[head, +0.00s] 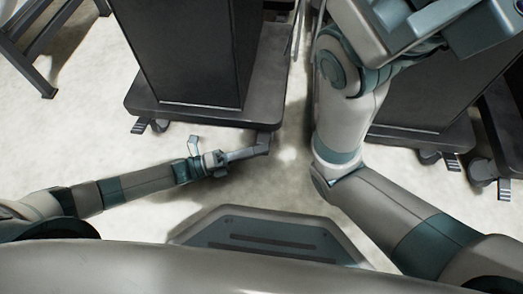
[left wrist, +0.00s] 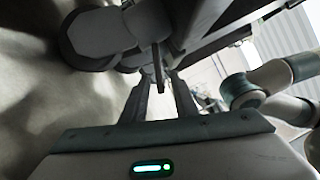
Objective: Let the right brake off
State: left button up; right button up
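A dark dispenser cabinet (head: 190,50) stands on a dark base with casters. Its left caster has a grey brake pedal (head: 139,127) sticking out at the front. The right caster, at the base's front right corner, is mostly hidden behind my left gripper (head: 264,148) in the head view. In the left wrist view my left gripper (left wrist: 161,82) has its two fingers apart. A thin dark lever (left wrist: 158,68) shows in line with the gap between them; I cannot tell whether they touch it. A round caster wheel (left wrist: 88,38) is beside it. My right gripper's fingers are out of view.
Another dark cabinet (head: 415,100) on casters stands to the right, partly behind my right arm. A dark metal frame (head: 30,50) stands at the far left. The pale floor (head: 90,150) is clear left of the cabinet.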

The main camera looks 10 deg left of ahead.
pick_arm(q)
jog(key=shift+w+d+r, duration=0.1)
jog(key=shift+w+d, duration=0.1)
jog(key=shift+d, duration=0.3)
grip_shut()
dwell(1.2)
